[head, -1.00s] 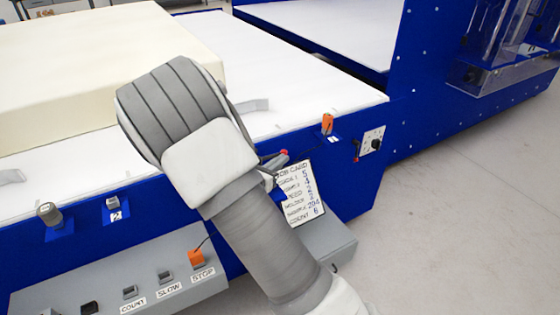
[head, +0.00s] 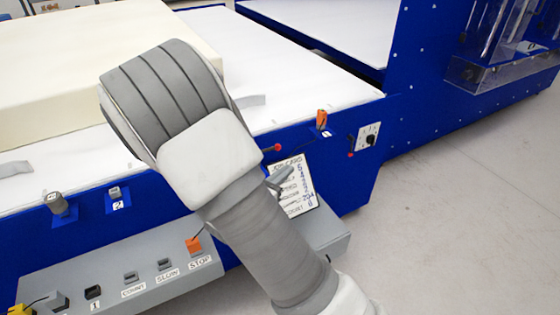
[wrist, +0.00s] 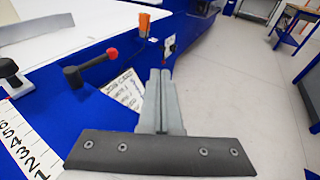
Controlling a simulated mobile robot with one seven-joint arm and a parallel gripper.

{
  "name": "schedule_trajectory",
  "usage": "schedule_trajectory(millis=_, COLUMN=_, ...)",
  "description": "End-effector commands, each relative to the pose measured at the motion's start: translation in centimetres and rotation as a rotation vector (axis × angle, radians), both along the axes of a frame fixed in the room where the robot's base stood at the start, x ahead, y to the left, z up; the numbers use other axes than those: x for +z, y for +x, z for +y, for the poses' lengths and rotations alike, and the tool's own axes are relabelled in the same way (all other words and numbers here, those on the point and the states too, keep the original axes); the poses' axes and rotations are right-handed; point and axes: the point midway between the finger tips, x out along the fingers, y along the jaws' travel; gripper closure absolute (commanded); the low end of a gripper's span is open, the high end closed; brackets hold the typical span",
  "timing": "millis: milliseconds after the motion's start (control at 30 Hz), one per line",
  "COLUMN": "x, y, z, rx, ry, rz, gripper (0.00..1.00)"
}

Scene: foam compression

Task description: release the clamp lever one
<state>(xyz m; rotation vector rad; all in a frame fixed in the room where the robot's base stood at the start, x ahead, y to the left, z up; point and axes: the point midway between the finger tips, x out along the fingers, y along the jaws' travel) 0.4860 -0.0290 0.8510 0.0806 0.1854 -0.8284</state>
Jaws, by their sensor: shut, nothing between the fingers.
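A black lever with a red ball knob (wrist: 92,66) sticks out from the blue table front in the wrist view. In the head view only its red knob (head: 278,147) shows clearly, beside my wrist; my arm hides the rest. I cannot read a number on this lever. My gripper (wrist: 160,72) is shut and empty, its two grey fingers side by side. In the wrist view the fingers lie to the right of the knob, apart from it. In the head view the fingertips (head: 284,174) show just below the knob, in front of the job card.
The job card (head: 303,188) hangs on the blue front. An orange switch (head: 321,120) and a white dial plate (head: 369,136) sit to the right. A grey button console (head: 130,280) juts out low at left. A foam block (head: 60,70) lies on the white table. Floor is clear at right.

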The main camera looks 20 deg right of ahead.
Motion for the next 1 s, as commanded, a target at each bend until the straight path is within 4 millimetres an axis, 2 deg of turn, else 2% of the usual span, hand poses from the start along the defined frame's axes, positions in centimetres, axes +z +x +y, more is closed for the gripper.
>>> schedule_trajectory(millis=100, x=0.5, y=-1.9, z=0.0, rx=0.001, ry=0.000, rz=0.001, gripper=1.00)
schedule_trajectory(millis=300, x=0.8, y=-3.6, z=-0.1, rx=0.001, ry=0.000, rz=0.000, gripper=1.00)
schedule_trajectory(millis=867, x=0.8, y=-3.9, z=-0.2, rx=-0.002, ry=0.002, rz=-0.002, gripper=1.00)
schedule_trajectory(millis=1000, x=1.7, y=-4.5, z=-1.2, rx=-0.069, ry=0.051, rz=-0.031, gripper=1.00)
